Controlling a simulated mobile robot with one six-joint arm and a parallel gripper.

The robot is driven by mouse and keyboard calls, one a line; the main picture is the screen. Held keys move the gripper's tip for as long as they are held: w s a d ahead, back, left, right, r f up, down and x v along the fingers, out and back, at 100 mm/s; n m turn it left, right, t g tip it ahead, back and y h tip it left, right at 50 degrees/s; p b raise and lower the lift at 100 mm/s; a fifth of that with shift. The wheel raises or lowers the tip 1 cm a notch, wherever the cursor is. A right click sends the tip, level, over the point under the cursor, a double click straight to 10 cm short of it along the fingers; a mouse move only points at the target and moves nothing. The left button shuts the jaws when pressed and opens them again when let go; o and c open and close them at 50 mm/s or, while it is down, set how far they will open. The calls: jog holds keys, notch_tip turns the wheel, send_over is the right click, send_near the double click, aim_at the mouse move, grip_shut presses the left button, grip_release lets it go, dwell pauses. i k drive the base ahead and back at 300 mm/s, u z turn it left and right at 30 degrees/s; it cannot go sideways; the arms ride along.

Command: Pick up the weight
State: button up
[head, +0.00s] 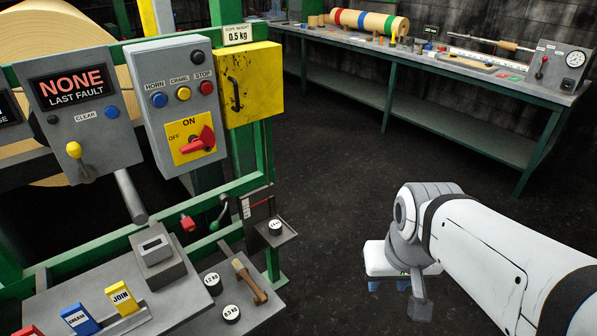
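Two dark round weights with white labelled tops stand on the grey desk (185,300) at lower left. The rear weight (213,283) has a label too small to read surely; the front weight (231,314) seems to read 0.5 KG. A third similar weight (275,227) sits on a small grey tray (290,235) on the green frame. A sign (237,34) above the yellow box reads 0.5 kg. My gripper (389,286) hangs to the right of the desk, apart from all weights. Its blue fingertips look apart with nothing between them, partly hidden by its white body.
A wooden-handled brush (250,281) lies beside the desk weights. A grey box (157,250) and coloured cards (123,300) stand to their left. Control panels (180,105) and a yellow box (250,85) rise above. A long workbench (400,65) is at the back; dark floor between is clear.

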aim_at(275, 226)
jog(key=z, duration=0.15)
jog(key=i, duration=1.75)
jog(key=u, duration=0.85)
jog(key=k, duration=0.85)
jog(key=u, duration=0.2)
jog(key=i, duration=0.85)
jog(key=z, duration=0.1)
